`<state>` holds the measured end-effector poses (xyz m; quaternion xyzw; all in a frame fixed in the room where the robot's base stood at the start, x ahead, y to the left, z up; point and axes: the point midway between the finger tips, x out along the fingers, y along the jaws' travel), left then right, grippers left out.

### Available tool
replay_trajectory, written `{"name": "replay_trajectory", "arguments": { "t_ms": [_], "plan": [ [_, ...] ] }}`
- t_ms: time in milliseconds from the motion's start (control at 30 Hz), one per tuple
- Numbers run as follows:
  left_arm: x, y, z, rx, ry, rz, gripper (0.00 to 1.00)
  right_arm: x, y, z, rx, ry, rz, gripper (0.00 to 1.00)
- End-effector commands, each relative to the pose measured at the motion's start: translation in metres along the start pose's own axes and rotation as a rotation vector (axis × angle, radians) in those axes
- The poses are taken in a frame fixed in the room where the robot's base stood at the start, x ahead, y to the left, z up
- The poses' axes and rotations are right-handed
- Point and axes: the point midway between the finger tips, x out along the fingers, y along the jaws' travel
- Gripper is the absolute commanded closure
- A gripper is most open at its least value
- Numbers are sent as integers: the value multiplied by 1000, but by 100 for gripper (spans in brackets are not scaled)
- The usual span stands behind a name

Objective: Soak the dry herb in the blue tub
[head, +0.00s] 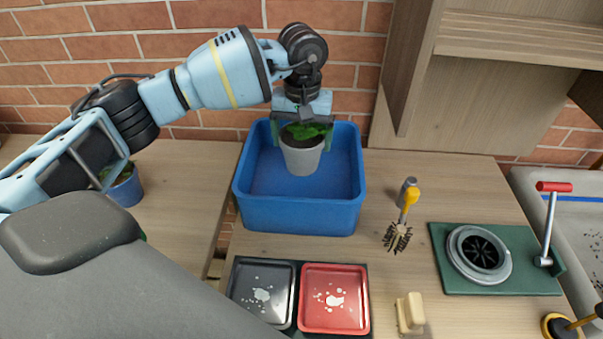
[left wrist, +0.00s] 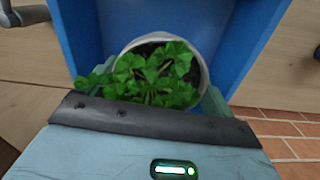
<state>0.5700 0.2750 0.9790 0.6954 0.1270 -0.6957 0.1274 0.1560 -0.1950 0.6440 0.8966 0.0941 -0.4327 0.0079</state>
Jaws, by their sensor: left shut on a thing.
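The herb is a green leafy plant (head: 304,131) in a light grey pot (head: 301,160). My left gripper (head: 303,138) comes down from above and is shut on the pot, one finger on each side near the rim. The pot is upright within the outline of the blue tub (head: 298,219); I cannot tell whether its base touches the tub floor. In the left wrist view, the leaves (left wrist: 150,75) fill the pot's mouth (left wrist: 203,75), with blue tub walls (left wrist: 235,50) around it. The water in the tub cannot be made out. My right gripper is not in view.
A blue pot with a plant (head: 126,188) stands at the left. In front of the tub are a black tray (head: 262,290) and a red tray (head: 335,300). A yellow-handled brush (head: 404,222), a green-based crank device (head: 480,255) and a sink (head: 580,230) are to the right.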

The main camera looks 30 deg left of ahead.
Motion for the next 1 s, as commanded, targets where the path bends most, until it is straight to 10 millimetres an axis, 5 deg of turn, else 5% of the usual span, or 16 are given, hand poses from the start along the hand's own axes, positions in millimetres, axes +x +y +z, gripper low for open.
{"name": "replay_trajectory", "arguments": {
  "t_ms": [1000],
  "plan": [
    [-68, 1, 0, 1, 4, 4, 49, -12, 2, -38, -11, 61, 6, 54]
  ]
}}
